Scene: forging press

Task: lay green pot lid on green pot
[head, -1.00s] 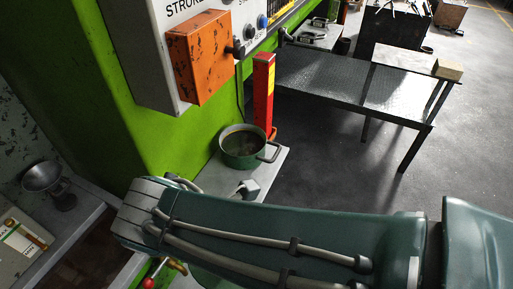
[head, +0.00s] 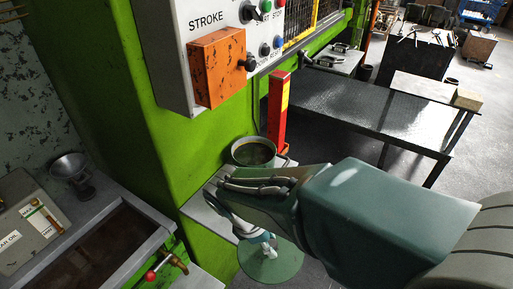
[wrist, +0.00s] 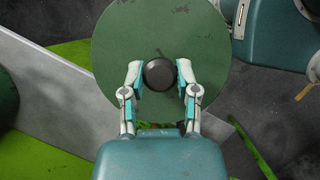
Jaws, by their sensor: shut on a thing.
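The green pot (head: 240,160) stands on a narrow grey ledge beside the green press, partly hidden behind my arm. Its top is open and its inside looks dark. The green pot lid (head: 270,268) hangs below my gripper (head: 266,242), in front of the pot in the head view and apart from it. In the wrist view the lid (wrist: 160,35) is a large round disc with a dark knob (wrist: 160,74). My gripper (wrist: 160,78) is shut on that knob, one finger on each side. A dark green rounded edge shows at the left of the wrist view; I cannot tell what it is.
An orange box (head: 218,72) on the grey control panel overhangs the ledge. A red and yellow post (head: 278,108) stands just behind the pot. A dark metal table (head: 350,108) is behind at right.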

